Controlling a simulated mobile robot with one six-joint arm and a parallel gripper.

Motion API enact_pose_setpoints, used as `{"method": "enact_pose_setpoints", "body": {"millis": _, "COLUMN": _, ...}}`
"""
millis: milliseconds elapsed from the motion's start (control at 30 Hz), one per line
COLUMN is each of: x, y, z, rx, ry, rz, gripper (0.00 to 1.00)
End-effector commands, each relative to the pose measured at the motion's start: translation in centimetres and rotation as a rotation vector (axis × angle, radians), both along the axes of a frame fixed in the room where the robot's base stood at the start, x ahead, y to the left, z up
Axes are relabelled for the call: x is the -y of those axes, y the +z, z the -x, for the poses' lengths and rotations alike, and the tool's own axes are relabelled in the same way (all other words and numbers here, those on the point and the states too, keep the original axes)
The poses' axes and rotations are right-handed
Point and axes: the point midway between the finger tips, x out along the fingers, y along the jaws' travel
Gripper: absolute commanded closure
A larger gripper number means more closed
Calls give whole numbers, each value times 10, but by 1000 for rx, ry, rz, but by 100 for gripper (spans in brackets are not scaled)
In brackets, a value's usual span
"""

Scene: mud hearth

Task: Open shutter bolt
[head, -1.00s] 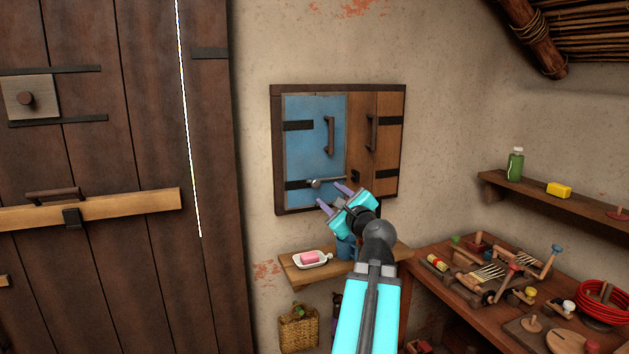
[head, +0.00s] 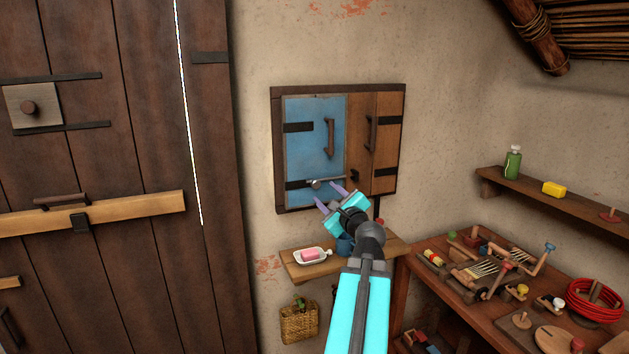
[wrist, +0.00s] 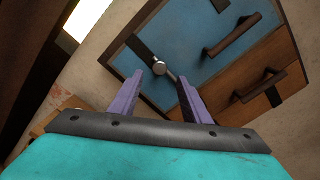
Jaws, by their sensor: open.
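The shutter has a blue left leaf (head: 308,140) and a brown wooden right leaf (head: 388,158), both shut in a dark frame. A metal bolt (head: 330,180) with a round knob (head: 316,185) lies across the lower part of the leaves. In the wrist view the knob (wrist: 159,68) shows beyond and between my fingertips. My gripper (head: 329,196) is open and empty, just below the bolt and apart from the knob as far as I can see. In the wrist view both purple fingers of my gripper (wrist: 159,77) are spread and tilted relative to the shutter.
A small shelf (head: 372,258) below the shutter holds a soap dish (head: 312,256) and a blue mug (head: 345,245). A workbench (head: 455,305) crowded with tools stands at right. A large plank door (head: 150,120) is at left. A basket (head: 299,324) hangs under the shelf.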

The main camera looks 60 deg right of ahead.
Motion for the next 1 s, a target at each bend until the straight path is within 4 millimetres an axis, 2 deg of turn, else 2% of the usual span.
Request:
{"method": "enact_pose_setpoints", "body": {"millis": 467, "x": 10, "y": 2, "z": -14, "rx": -2, "ry": -1, "rz": -3, "gripper": 57}}
{"method": "enact_pose_setpoints", "body": {"millis": 1000, "x": 44, "y": 0, "z": -59, "rx": -3, "ry": -1, "rz": -1, "gripper": 57}}
